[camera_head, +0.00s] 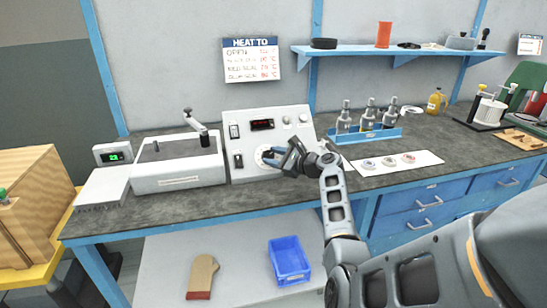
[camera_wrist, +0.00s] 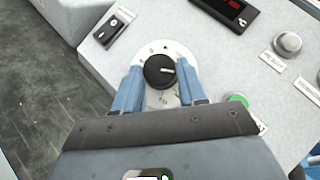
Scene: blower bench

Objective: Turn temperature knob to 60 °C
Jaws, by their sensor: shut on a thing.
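The temperature knob (camera_wrist: 159,71) is black and round with a white pointer line, set on a pale dial plate (camera_wrist: 180,50) whose marks are too small to read. In the wrist view its pointer points to the right. My gripper (camera_wrist: 159,80) has its two blue fingers on either side of the knob and is shut on it. In the head view my gripper (camera_head: 272,156) is at the lower middle of the white control panel (camera_head: 293,136) and covers most of the dial. A red display (camera_head: 262,124) is on the panel, its digits unreadable.
A white box with a lever (camera_head: 178,165) stands left of the panel. A "HEAT TO" sign (camera_head: 252,60) hangs above. A blue bottle rack (camera_head: 365,136) stands to the right.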

